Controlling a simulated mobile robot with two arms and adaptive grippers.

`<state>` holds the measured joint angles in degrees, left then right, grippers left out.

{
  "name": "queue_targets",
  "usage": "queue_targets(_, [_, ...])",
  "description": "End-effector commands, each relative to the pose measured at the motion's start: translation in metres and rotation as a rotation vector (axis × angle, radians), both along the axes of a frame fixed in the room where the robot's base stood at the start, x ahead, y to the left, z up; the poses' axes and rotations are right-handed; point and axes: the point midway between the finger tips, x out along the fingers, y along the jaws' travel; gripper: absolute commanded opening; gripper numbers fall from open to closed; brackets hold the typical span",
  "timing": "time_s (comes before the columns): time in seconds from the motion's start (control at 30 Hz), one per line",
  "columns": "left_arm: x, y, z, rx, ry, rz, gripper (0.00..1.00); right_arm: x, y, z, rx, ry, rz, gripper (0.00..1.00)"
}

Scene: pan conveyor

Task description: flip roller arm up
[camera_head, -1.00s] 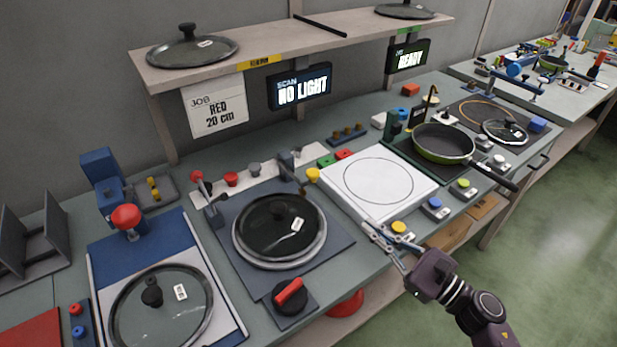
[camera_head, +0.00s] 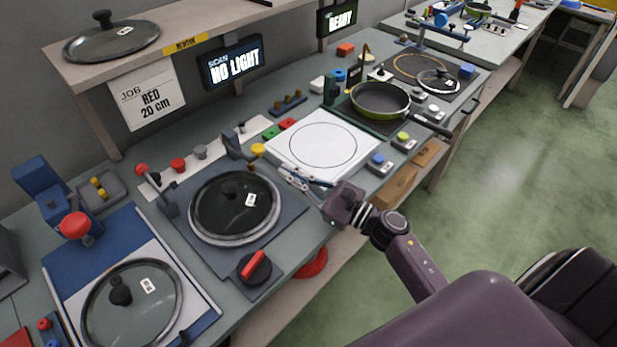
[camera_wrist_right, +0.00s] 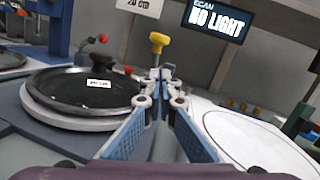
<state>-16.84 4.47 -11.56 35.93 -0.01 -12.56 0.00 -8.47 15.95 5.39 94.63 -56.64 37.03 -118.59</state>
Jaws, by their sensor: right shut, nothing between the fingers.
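A dark grey arm (camera_head: 233,146) with a yellow knob (camera_head: 258,150) on its end stands at the back right corner of the grey station; I take it for the roller arm. It lies low, its knob toward the white plate. My right gripper (camera_head: 284,172) is shut and empty, a little in front of the knob and apart from it in the head view. In the right wrist view the yellow knob (camera_wrist_right: 158,39) stands just beyond and above the closed fingertips (camera_wrist_right: 160,75); the fingers partly hide its stem. My left gripper is not in view.
A glass lid (camera_head: 235,208) lies on the grey station, left of my gripper. A second arm with a red knob (camera_head: 142,169) stands at its left. The white plate (camera_head: 330,143) is right of my fingers. A red-handled dial (camera_head: 254,265) sits in front.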

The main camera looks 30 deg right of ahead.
Motion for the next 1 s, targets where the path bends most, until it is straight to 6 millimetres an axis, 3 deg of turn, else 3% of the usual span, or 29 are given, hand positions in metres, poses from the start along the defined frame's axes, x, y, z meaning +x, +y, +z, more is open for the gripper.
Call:
queue_targets(0.07, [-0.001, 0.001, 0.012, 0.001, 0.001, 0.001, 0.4, 0.012, 0.009, 0.011, 0.0, -0.003, 0.002, 0.0])
queue_targets(0.3, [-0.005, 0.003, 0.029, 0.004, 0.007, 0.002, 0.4, 0.022, 0.021, 0.03, 0.0, -0.001, 0.001, 0.0])
queue_targets(1.0, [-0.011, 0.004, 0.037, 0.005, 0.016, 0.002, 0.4, 0.029, 0.024, 0.039, -0.01, 0.016, 0.002, 0.0])
